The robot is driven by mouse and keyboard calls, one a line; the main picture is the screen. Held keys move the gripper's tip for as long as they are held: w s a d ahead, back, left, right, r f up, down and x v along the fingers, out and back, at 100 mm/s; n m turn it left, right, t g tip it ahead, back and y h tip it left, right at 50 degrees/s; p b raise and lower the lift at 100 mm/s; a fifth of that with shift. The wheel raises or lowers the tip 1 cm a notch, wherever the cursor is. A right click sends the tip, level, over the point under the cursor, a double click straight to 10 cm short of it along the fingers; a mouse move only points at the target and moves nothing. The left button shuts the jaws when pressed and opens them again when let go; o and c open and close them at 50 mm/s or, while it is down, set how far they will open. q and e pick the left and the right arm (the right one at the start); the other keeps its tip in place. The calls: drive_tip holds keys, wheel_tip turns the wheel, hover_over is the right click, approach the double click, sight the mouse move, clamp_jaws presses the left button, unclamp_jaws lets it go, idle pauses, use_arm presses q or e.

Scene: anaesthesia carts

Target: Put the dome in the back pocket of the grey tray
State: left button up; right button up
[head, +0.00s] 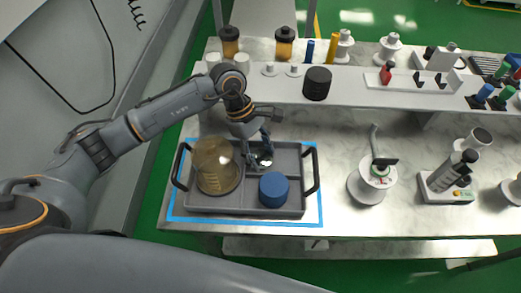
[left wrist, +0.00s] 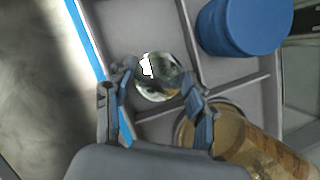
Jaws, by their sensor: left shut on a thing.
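The dome (head: 265,162) is a small, shiny, clear-silvery rounded piece. It also shows in the left wrist view (left wrist: 158,77) between my fingertips. My left gripper (head: 258,153) is shut on it, over the back right part of the grey tray (head: 245,211); its fingers (left wrist: 160,92) flank the dome in the left wrist view. I cannot tell whether the dome touches the pocket floor. A blue round container (head: 273,188) stands in the front right pocket. An amber see-through vessel (head: 216,166) stands in the left part. My right gripper is not in view.
The tray has dark side handles (head: 313,168) and sits inside a blue outline (head: 321,212) on the bench. A white stand with a raised arm (head: 371,184) is right of it. A shelf behind carries a black cylinder (head: 317,83) and bottles.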

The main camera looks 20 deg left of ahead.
use_arm(q)
drive_tip(key=shift+f+b, duration=0.25)
drive_tip(key=shift+b, duration=0.05)
drive_tip(key=o, duration=1.2)
drive_tip(key=shift+r, duration=0.1)
drive_tip(key=shift+c, duration=0.2)
drive_tip(key=shift+a+r, duration=0.1)
drive_tip(key=shift+r, duration=0.25)
drive_tip(key=b+v, duration=0.2)
drive_tip(key=v, duration=0.9)
drive_tip(key=shift+r+b, duration=0.3)
drive_tip(key=shift+a, duration=0.1)
